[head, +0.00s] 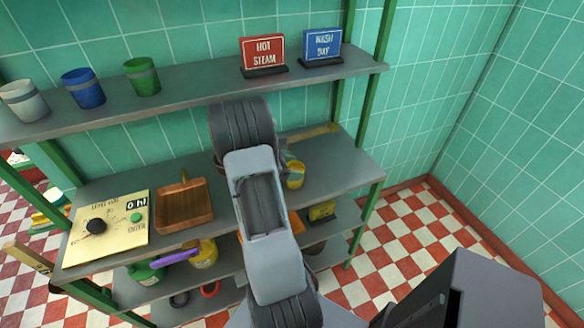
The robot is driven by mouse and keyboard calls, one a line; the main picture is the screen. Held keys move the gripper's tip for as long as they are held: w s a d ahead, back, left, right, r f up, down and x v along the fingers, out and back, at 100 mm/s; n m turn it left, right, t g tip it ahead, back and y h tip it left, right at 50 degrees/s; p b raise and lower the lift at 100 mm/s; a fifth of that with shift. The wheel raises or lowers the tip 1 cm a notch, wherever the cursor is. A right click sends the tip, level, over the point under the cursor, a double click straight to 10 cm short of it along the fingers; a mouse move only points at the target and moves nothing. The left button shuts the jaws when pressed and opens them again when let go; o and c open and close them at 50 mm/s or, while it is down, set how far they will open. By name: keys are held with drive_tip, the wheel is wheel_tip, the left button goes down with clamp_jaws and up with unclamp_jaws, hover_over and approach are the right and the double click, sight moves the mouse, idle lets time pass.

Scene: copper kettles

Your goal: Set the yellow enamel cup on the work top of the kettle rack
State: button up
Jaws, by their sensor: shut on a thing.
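The yellow enamel cup (295,176) shows just right of my arm, over the middle shelf, which is the grey work top (340,168) of the kettle rack. It looks upright. My gripper (287,157) is mostly hidden behind my arm; a small part shows at the cup's upper left, and it is shut on the cup. I cannot tell whether the cup's base touches the work top.
A wooden tray (184,205) and a control panel (107,228) are on the left of the work top. A wooden-handled thing (313,132) lies at the back. The upper shelf (190,90) holds cups and signs. The work top's right end is clear.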

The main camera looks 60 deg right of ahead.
drive_tip(key=shift+f, duration=0.2)
drive_tip(key=o, duration=1)
drive_tip(key=shift+r, duration=0.1)
drive_tip(key=shift+r, duration=0.2)
drive_tip(key=v, duration=1.1)
drive_tip(key=s+a+r+m+t+y, duration=0.1)
drive_tip(key=a+r+m+t+y, duration=0.1)
drive_tip(key=a, duration=0.8)
drive_tip(key=s+a+r+m+t+y, duration=0.1)
drive_tip(key=a+m+t+y, duration=0.3)
drive_tip(key=a, duration=0.6)
drive_tip(key=s+a+r+m+t+y+b, duration=0.1)
drive_tip(key=s+a+r+m+t+y, duration=0.1)
drive_tip(key=a+t, duration=0.4)
drive_tip(key=shift+a+r+m+t+y, duration=0.1)
drive_tip(key=shift+a+r+m+y, duration=0.2)
drive_tip(key=shift+a, duration=0.55)
drive_tip(key=shift+a+r+m+t+y, duration=0.1)
drive_tip(key=shift+a+r+m+y, duration=0.25)
drive_tip(key=shift+a, duration=0.55)
drive_tip(key=shift+a+r+m+t+y, duration=0.15)
drive_tip(key=shift+a+r, duration=0.25)
drive_tip(key=shift+a, duration=0.45)
